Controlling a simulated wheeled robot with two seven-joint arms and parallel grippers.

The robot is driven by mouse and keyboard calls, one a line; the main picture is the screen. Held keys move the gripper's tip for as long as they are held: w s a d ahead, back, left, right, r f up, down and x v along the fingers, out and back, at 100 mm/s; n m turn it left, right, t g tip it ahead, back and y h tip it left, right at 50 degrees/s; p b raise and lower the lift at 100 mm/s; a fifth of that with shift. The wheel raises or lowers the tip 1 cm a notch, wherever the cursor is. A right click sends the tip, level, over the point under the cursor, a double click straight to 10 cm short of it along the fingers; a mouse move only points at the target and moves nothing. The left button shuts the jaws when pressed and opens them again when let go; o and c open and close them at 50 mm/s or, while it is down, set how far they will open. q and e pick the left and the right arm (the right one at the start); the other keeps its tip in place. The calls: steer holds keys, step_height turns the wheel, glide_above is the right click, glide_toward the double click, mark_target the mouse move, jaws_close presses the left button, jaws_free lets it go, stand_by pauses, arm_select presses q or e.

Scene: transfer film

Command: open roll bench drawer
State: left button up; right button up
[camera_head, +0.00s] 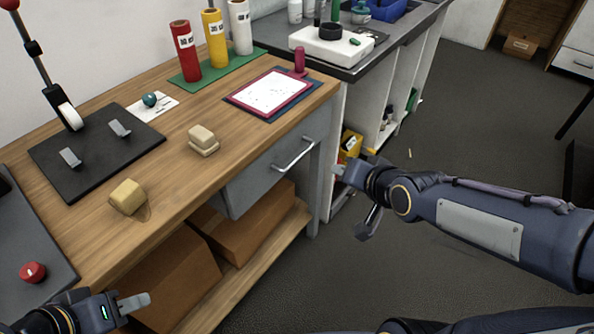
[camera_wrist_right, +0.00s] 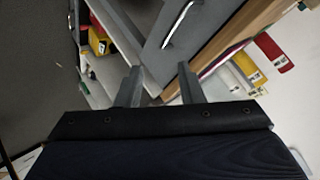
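The roll bench drawer (camera_head: 268,165) is a grey front under the wooden bench top, with a pale metal bar handle (camera_head: 294,154). The drawer looks shut. In the right wrist view the handle (camera_wrist_right: 178,24) lies ahead of and above my right fingertips, not between them. My right gripper (camera_head: 352,203) is to the right of the drawer, over the floor and apart from the handle. Its two fingers (camera_wrist_right: 158,75) are spread and empty. My left gripper (camera_head: 136,302) is at the lower left near the bench front; one finger shows, and the rest is cut off or hidden.
The wooden bench (camera_head: 100,215) carries two tan blocks, a black fixture plate (camera_head: 85,165), a red-framed sheet (camera_head: 270,92) and red, yellow and white rolls. Cardboard boxes (camera_head: 165,285) sit on the shelf below. A second counter (camera_head: 350,65) stands behind. The floor at right is open.

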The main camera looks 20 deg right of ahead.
mark_target(299, 156)
steer(key=w+a+f+m+t+y+b, duration=0.35)
steer(key=w+f+m+t+b, duration=0.6)
steer(key=w+f+b, duration=0.4)
steer(key=shift+g, duration=0.25)
steer(key=b+x, duration=0.1)
steer(key=x, duration=0.5)
steer(key=shift+a+r+b, duration=0.15)
steer(key=shift+a+b, duration=0.05)
steer(key=shift+b, duration=0.1)
jaws_close()
